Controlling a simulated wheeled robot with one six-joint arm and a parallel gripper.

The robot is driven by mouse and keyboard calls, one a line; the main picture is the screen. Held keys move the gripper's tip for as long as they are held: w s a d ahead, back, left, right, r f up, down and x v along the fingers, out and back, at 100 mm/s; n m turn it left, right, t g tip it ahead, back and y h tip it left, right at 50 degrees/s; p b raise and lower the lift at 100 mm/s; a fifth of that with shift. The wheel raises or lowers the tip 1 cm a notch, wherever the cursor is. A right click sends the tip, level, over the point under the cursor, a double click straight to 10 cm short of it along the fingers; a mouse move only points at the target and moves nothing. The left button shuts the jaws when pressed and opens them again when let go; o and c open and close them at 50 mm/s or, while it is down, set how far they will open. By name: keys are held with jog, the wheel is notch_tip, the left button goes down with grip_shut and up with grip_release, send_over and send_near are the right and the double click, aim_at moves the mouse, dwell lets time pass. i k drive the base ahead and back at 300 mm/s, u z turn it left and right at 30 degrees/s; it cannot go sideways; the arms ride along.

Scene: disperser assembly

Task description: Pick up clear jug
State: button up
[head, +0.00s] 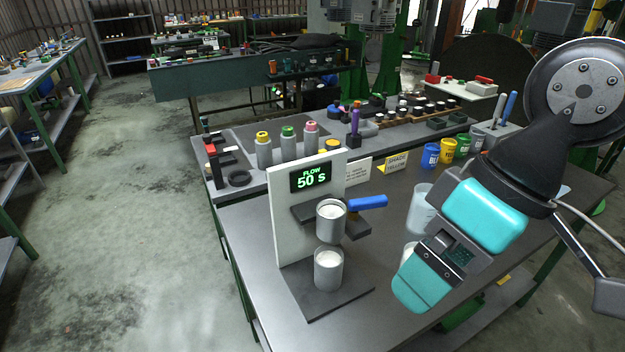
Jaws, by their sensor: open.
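A pale, translucent jug (421,207) stands upright on the grey table, right of the flow stand. My gripper (442,252), with teal finger covers, is in front of it in the picture and hides its right side and lower part. My gripper is open, and I see nothing held in it. I cannot tell how far the jug is from the fingers. A whitish thing (408,248) shows just left of the gripper, below the jug, mostly hidden.
A flow stand (287,225) reading 50 s holds a metal cup (331,222) with a blue handle above another cup (328,270). Coloured cans (447,151) and small signs (395,163) stand behind the jug.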

aim_at(420, 212)
jog(key=z, duration=0.45)
jog(key=k, duration=0.45)
jog(key=z, duration=0.3)
jog(key=i, duration=1)
jog(key=z, duration=0.25)
